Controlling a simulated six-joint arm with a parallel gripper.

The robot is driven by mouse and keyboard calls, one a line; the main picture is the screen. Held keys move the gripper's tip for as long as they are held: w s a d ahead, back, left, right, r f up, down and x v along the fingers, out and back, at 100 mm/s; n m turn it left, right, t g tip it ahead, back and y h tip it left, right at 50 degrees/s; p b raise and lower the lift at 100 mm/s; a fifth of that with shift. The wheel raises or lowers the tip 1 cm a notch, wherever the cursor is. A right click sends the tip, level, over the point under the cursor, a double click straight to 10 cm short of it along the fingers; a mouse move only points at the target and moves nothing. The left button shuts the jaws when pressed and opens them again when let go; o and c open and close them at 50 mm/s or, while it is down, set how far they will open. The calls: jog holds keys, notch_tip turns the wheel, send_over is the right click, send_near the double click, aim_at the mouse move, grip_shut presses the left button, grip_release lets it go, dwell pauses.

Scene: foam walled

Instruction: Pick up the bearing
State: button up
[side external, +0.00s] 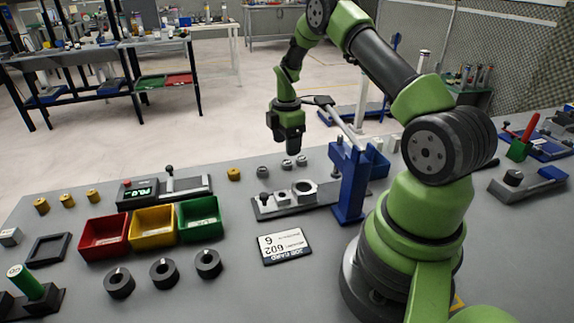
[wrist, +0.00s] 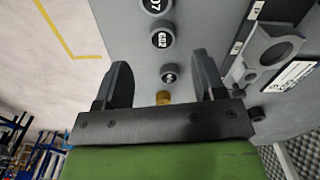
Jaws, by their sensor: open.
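Three small grey round parts with pale number labels stand in a row on the grey bench: left (side external: 262,171), middle (side external: 287,164) and right (side external: 302,160). I cannot tell which is the bearing. In the wrist view they form a line: a top part (wrist: 155,6), a second part (wrist: 161,39) and a small third part (wrist: 169,73). The third label is too small to read. My gripper (side external: 291,149) is open and empty, pointing down above the bench near the row. In the wrist view, my gripper (wrist: 162,82) frames the third part between its fingers, with no visible contact.
A brass part (side external: 233,174) ends the row. A grey fixture (side external: 285,206) and a blue post (side external: 350,185) stand nearby. Red (side external: 104,237), yellow (side external: 153,228) and green (side external: 199,219) bins, black rings (side external: 164,272) and a job card (side external: 285,246) lie in front.

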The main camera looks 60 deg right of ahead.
aim_at(287, 162)
jog(key=shift+s+f, duration=0.1)
jog(key=shift+f, duration=2.7)
jog(key=c, duration=1.1)
jog(key=shift+r, duration=0.1)
notch_tip(287, 162, up, 27)
jog(key=shift+f, duration=0.1)
